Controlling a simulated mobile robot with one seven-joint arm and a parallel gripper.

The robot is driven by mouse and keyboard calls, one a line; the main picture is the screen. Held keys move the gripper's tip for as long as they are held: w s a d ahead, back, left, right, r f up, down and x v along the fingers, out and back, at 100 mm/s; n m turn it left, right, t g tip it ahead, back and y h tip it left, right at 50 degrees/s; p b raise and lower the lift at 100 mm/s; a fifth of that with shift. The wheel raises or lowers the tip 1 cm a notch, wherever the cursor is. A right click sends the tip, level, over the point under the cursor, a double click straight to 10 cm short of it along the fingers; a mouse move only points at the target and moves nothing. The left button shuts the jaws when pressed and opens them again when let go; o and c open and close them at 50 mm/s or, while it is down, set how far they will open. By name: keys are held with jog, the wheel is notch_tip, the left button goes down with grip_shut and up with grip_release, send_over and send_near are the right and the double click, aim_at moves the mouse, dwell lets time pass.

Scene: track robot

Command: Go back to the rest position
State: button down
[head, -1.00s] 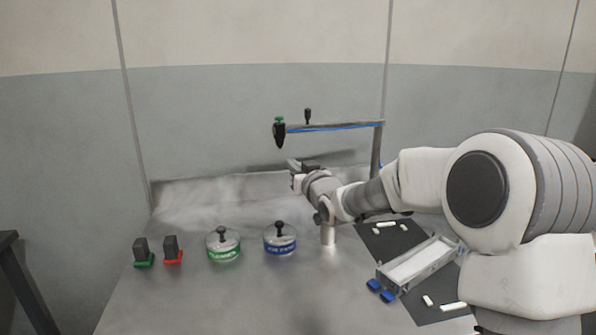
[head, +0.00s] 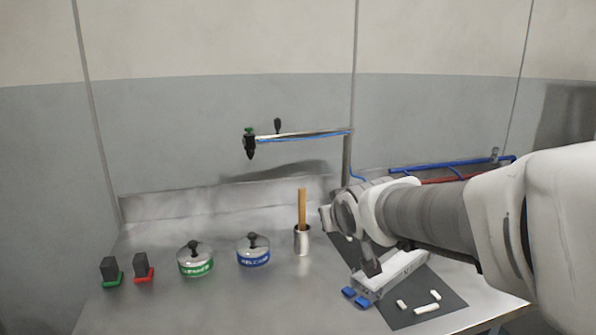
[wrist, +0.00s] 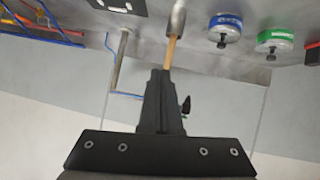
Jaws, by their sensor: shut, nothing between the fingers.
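My gripper (wrist: 160,78) shows in the wrist view with its dark fingers shut together and nothing between them. In the head view my arm reaches in from the right. Its wrist hangs over the right part of the bench, above the dark mat, and the fingertips are hard to make out there. A metal cup (head: 302,240) with an upright wooden stick (head: 302,208) stands left of my wrist, apart from it. The stick (wrist: 172,48) also shows beyond my fingers in the wrist view, where the scene appears upside down.
A green-labelled pot (head: 195,262) and a blue-labelled pot (head: 253,252) stand mid-bench. Two dark blocks sit on a green base (head: 113,281) and a red base (head: 144,274). A white tray (head: 400,268) and mat (head: 447,300) lie under my arm. A post with a horizontal bar (head: 305,136) stands behind.

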jog(key=s+d+f+m+g+h, duration=0.1)
jog(key=s+d+f+m+g, duration=0.2)
jog(key=s, duration=1)
jog(key=s+d+f+g, duration=0.3)
jog(key=s+d, duration=0.1)
jog(key=s, duration=0.8)
notch_tip(320, 180, up, 15)
jog(key=p, duration=1.5)
jog(key=shift+s+d+f, duration=0.2)
jog(key=shift+s, duration=0.05)
